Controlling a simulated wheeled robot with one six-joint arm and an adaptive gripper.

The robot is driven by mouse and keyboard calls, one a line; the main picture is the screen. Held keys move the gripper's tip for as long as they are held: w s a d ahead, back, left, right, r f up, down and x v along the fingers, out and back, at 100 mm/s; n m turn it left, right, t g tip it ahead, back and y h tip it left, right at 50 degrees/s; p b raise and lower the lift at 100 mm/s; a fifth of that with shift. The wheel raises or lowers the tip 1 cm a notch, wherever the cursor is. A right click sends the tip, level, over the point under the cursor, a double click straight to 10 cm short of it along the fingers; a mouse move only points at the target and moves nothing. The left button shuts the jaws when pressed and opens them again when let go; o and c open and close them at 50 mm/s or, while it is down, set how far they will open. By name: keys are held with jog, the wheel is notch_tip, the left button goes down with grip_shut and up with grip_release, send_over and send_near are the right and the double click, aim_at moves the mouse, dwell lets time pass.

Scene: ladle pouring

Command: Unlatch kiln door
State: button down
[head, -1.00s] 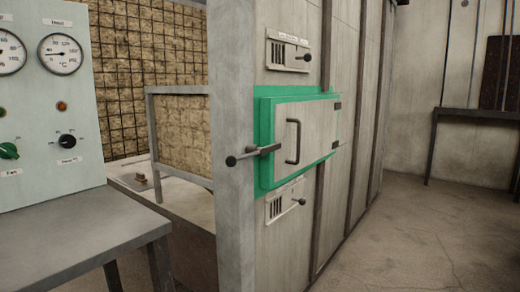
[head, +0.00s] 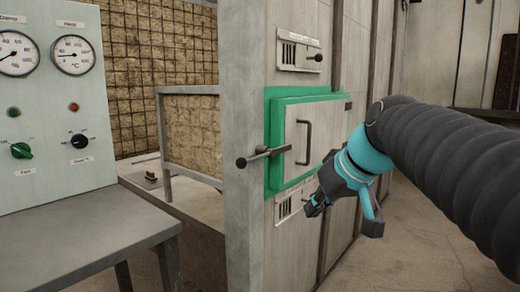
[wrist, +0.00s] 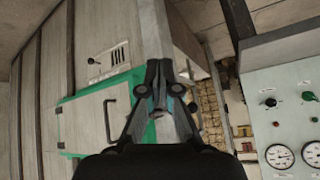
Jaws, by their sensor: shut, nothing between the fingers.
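The kiln door (head: 299,150) is a pale metal panel in a green frame (head: 273,175), and it looks closed. Its dark U-shaped handle (head: 309,142) stands upright. The latch (head: 265,154) is a dark bar with a round knob, lying roughly level across the door's left edge. My gripper (head: 314,206) is shut and empty, in front of the door's lower right part, right of and below the latch. In the wrist view, my gripper (wrist: 158,88) overlaps the green frame's edge beside the door (wrist: 88,122); I cannot clearly make out the latch there.
Vents with small levers sit above (head: 299,52) and below the door, the lower one partly behind my gripper. A control panel (head: 55,110) with gauges and knobs stands over a grey table (head: 90,222) at left. Open floor (head: 415,250) lies at right.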

aim_at(267, 155)
jog(key=w+a+r+n+y, duration=0.4)
jog(key=w+r+n, duration=0.2)
jog(key=w+r, duration=0.7)
notch_tip(267, 155, up, 2)
jog(key=shift+w+a+r+y+p, duration=0.15)
jog(key=shift+w+y+p, duration=0.15)
jog(key=shift+p, duration=0.05)
jog(key=d+f+x, duration=0.1)
jog(key=f+x, duration=0.1)
jog(key=x, duration=1.1)
jog(key=shift+s+d+b, duration=0.2)
jog(key=shift+s+b, duration=0.15)
jog(key=shift+s, duration=0.1)
